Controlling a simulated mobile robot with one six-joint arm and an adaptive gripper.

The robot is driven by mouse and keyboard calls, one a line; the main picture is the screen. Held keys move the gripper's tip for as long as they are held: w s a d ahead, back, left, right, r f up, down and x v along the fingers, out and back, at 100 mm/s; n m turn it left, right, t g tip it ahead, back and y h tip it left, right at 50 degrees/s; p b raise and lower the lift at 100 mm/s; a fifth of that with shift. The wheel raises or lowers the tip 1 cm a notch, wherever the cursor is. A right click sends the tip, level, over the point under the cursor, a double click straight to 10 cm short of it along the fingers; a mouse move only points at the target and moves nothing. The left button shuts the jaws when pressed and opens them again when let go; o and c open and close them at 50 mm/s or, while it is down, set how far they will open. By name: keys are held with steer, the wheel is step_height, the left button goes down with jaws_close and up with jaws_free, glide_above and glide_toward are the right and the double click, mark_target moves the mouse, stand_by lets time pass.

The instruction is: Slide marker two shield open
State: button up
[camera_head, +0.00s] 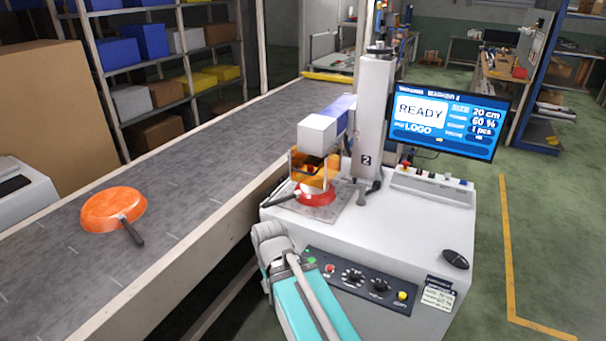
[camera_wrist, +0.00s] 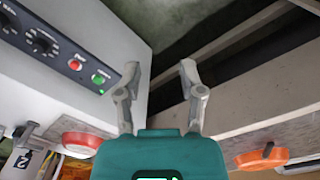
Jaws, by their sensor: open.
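Marker two is the white column (camera_head: 374,110) labelled 2, with its blue and white head (camera_head: 325,128) reaching left. Its orange see-through shield (camera_head: 318,177) hangs below the head, with a grey bar handle in front. A red pan (camera_head: 318,196) lies on the metal plate beneath; its handle points left. The red pan also shows at lower left in the wrist view (camera_wrist: 82,141). I cannot tell how far the shield is open. My gripper (camera_head: 268,238) is in front of the machine, apart from the shield. In the wrist view its fingers (camera_wrist: 159,72) are spread and empty.
An orange pan (camera_head: 114,210) lies on the grey conveyor (camera_head: 190,170) to the left. The control panel (camera_head: 362,281) with knobs and buttons is close to my gripper's right. The monitor (camera_head: 447,121) reads READY. A black mouse (camera_head: 456,259) sits on the white cabinet top.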

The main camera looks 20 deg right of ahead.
steer(key=w+d+t+h+b, duration=0.2)
steer(key=w+d+h, duration=0.1)
steer(key=w+d, duration=0.3)
steer(key=n+t+h+b, duration=0.5)
steer(key=n+t+h, duration=0.3)
steer(key=h, duration=0.1)
glide_toward(303, 172)
steer(key=f+v, duration=0.1)
steer(key=v, duration=0.2)
steer(key=shift+a+r+p, duration=0.25)
steer(key=shift+r+p, duration=0.05)
steer(key=shift+r, duration=0.2)
steer(key=shift+w, duration=0.1)
steer(key=b+x, duration=0.3)
steer(key=x, duration=1)
steer(key=shift+w+d+f, duration=0.1)
steer(key=shift+d+f, duration=0.1)
steer(key=shift+d, duration=0.15)
jaws_close()
